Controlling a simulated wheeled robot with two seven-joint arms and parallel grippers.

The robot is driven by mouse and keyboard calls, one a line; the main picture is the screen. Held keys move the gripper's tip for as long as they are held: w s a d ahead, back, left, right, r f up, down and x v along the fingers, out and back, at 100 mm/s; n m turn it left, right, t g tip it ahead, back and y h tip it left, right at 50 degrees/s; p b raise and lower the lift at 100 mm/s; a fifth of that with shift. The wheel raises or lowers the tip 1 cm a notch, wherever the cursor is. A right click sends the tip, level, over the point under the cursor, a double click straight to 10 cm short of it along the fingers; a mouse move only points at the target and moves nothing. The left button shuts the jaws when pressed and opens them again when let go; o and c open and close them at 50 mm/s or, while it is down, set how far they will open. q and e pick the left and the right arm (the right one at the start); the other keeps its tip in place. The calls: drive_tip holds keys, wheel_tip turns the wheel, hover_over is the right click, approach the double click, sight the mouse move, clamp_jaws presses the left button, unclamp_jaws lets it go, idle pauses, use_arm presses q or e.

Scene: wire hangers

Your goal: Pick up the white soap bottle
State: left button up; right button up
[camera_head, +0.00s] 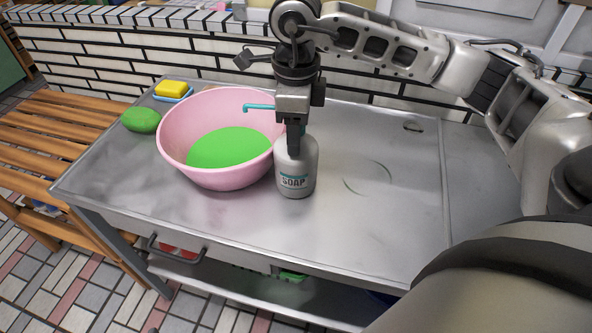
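The white soap bottle (296,178) looks greyish, with a "SOAP" label and a teal pump spout (258,107) that points left. It stands upright on the metal table, close against the right side of the pink basin. My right gripper (293,143) points down over the bottle's neck from above. One dark finger shows in front of the bottle's upper part; the other finger and the neck are hidden. I cannot tell whether the fingers press on it. My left gripper is not in view.
The pink basin (173,142) with green contents stands left of the bottle. A green object (141,120) and a yellow sponge (170,88) lie beyond it. The metal table (385,235) is clear at right and in front. A tiled wall (130,62) runs behind.

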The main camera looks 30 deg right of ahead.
drive_tip(key=shift+s, duration=0.15)
clamp_jaws()
drive_tip(key=shift+f, duration=0.15)
